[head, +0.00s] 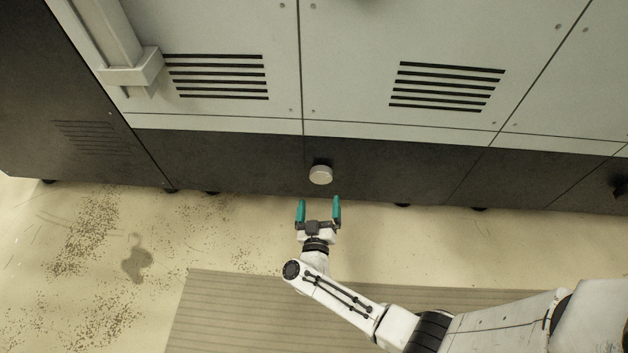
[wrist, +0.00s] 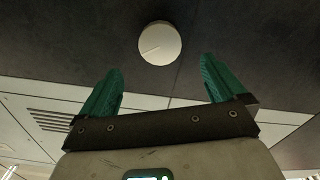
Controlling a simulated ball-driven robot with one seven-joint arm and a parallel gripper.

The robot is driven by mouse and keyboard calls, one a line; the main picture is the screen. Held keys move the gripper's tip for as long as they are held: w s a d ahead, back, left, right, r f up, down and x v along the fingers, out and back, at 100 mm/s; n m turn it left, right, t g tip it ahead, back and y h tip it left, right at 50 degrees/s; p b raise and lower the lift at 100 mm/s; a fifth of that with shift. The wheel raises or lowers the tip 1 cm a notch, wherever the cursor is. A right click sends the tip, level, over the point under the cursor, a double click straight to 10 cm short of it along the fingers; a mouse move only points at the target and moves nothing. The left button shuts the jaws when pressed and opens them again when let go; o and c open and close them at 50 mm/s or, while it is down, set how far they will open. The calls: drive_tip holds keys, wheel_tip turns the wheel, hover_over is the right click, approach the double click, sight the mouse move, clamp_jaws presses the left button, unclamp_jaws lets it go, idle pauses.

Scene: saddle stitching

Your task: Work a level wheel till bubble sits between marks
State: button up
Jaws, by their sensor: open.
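The level wheel (head: 320,175) is a round, pale knob on the dark lower panel of the machine. In the wrist view the wheel (wrist: 160,43) shows its round face with a thin dark line running from near its centre towards the lower left. My gripper (head: 319,203) is open and empty, its two teal fingers just below the wheel in the head view. In the wrist view the fingers (wrist: 158,82) stand apart to the left and right, with the wheel beyond their tips and not touched. I see no bubble or marks in either view.
The machine's light upper panels (head: 350,60) carry slotted vents, and a grey post with a bracket (head: 130,72) stands at the upper left. A ribbed mat (head: 240,315) lies on the pale floor, which has scattered debris and a stain (head: 137,260) at left. Another dark fitting (head: 620,187) sits at the far right.

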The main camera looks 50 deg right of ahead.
sight(321, 178)
drive_tip(key=b+x, duration=0.3)
drive_tip(key=x, duration=0.7)
drive_tip(key=shift+w+d+b, duration=0.15)
drive_tip(key=shift+b, duration=0.2)
drive_tip(key=shift+c, duration=0.3)
drive_tip(key=c, duration=0.9)
